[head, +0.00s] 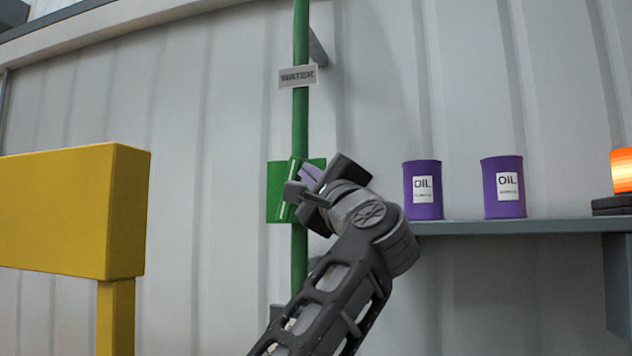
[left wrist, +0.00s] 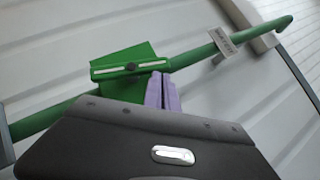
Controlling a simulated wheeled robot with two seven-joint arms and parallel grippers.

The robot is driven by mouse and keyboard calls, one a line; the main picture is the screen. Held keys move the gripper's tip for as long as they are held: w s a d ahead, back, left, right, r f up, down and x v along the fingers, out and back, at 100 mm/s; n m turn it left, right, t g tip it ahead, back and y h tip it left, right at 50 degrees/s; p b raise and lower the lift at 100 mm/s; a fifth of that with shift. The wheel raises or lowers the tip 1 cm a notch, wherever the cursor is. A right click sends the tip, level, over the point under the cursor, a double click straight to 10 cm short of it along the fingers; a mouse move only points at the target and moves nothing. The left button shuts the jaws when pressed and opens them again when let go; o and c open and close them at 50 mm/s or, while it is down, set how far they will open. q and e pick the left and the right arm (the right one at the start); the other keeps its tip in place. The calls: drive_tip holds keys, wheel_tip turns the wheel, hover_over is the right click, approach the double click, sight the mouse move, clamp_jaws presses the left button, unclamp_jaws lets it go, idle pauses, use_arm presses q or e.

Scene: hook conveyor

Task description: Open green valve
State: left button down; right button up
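The green valve (head: 276,190) is a box on a vertical green pipe, with a straight green handle with a pale stripe on its front. My right gripper is not in view.
A "WATER" sign (head: 298,76) hangs on the pipe above the valve. A grey shelf (head: 520,227) at right holds two purple oil cans (head: 423,190) and an orange glowing lamp (head: 622,170). A yellow box on a post (head: 70,212) stands at left. A ribbed wall is behind.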

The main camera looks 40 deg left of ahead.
use_arm(q)
drive_tip(key=shift+a+r, duration=0.35)
drive_tip(key=shift+r, duration=0.2)
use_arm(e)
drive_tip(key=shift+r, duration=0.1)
use_arm(q)
drive_tip(key=shift+s, duration=0.1)
idle(0.4)
